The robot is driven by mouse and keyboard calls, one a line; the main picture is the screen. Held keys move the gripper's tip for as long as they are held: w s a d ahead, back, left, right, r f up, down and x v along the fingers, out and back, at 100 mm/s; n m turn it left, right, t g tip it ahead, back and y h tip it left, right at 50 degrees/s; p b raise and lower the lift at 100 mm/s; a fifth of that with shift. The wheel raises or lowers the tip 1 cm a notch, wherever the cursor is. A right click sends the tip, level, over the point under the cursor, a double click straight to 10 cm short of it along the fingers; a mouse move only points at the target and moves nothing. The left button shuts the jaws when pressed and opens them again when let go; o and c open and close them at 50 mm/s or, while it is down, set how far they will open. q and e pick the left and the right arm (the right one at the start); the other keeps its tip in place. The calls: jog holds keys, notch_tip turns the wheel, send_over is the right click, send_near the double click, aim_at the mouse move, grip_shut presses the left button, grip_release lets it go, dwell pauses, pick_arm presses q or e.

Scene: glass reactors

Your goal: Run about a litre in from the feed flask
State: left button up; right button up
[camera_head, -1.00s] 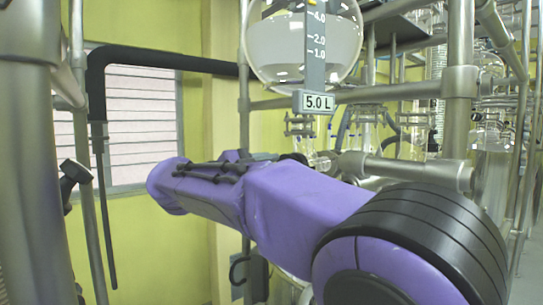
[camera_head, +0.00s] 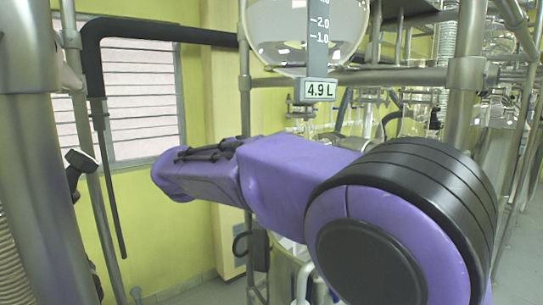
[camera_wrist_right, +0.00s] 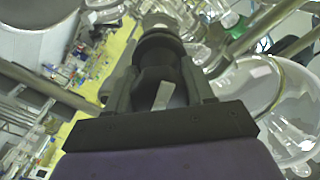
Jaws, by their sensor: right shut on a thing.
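The feed flask (camera_head: 295,42) is a large round glass vessel at the top of the head view, with its upper part cut off. A grey scale strip on its front shows 2.0 and 1.0 marks, and its display (camera_head: 318,90) reads 4.9 L. A metal fitting (camera_head: 302,111) sits under the flask. In the right wrist view my right gripper (camera_wrist_right: 160,72) is shut on a small part with a pale flat tab (camera_wrist_right: 163,95), seemingly a valve handle. The dark fingers hide most of it. The head view does not show this grip. My left gripper is out of view.
Metal frame pipes (camera_head: 464,95) surround the flask. A black bent pipe (camera_head: 160,31) runs past the window (camera_head: 140,105) at the left. More glassware (camera_head: 493,110) stands at the right. My purple arm covers the middle of the head view.

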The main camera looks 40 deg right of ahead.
jog(key=o, duration=1)
jog(key=shift+o, duration=0.2)
jog(key=shift+a+f, duration=0.1)
jog(key=shift+a, duration=0.25)
jog(key=w+a+b, duration=0.1)
jog(key=a+b, duration=0.2)
jog(key=a, duration=0.7)
jog(key=shift+w+d, duration=0.1)
jog(key=shift+d, duration=0.05)
